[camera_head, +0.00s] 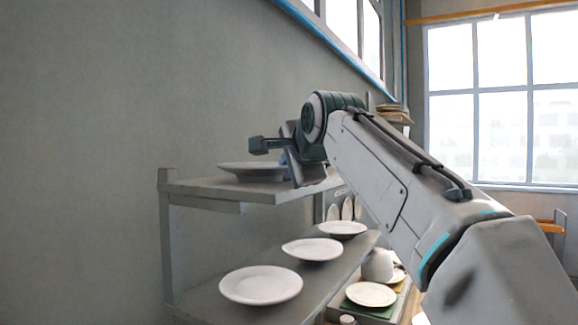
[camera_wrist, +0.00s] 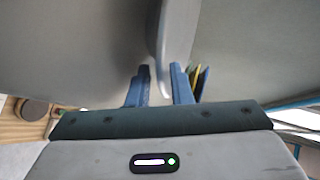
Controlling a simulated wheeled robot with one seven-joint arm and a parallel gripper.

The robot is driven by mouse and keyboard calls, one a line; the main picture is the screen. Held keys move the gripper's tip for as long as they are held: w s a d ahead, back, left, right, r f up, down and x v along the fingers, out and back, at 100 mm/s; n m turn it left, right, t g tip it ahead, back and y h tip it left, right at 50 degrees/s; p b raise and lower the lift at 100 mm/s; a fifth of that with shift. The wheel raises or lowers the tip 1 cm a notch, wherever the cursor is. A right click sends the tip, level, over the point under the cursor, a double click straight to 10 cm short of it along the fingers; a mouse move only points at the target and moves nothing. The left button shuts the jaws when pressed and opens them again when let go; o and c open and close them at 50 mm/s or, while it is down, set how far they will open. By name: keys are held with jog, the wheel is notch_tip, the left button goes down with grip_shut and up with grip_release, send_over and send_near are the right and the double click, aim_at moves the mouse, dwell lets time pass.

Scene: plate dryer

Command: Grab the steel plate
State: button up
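A pale grey plate (camera_head: 245,168) lies on the upper shelf of the rack, the only plate I see there; I cannot confirm that it is steel. My gripper (camera_head: 275,150) is at its right side, partly covering it in the head view. In the wrist view, a thin grey plate rim (camera_wrist: 172,45) comes down between the two blue fingers of my gripper (camera_wrist: 160,75). The fingers stand apart, with a small gap between the left finger and the rim. The rim looks close to the right finger; contact there is unclear.
The rack's upper shelf (camera_head: 195,188) stands along the grey wall. Several white plates lie on the lower shelf (camera_head: 215,308), the nearest being a large one (camera_head: 261,285).

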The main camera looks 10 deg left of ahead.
grip_shut()
dwell(1.3)
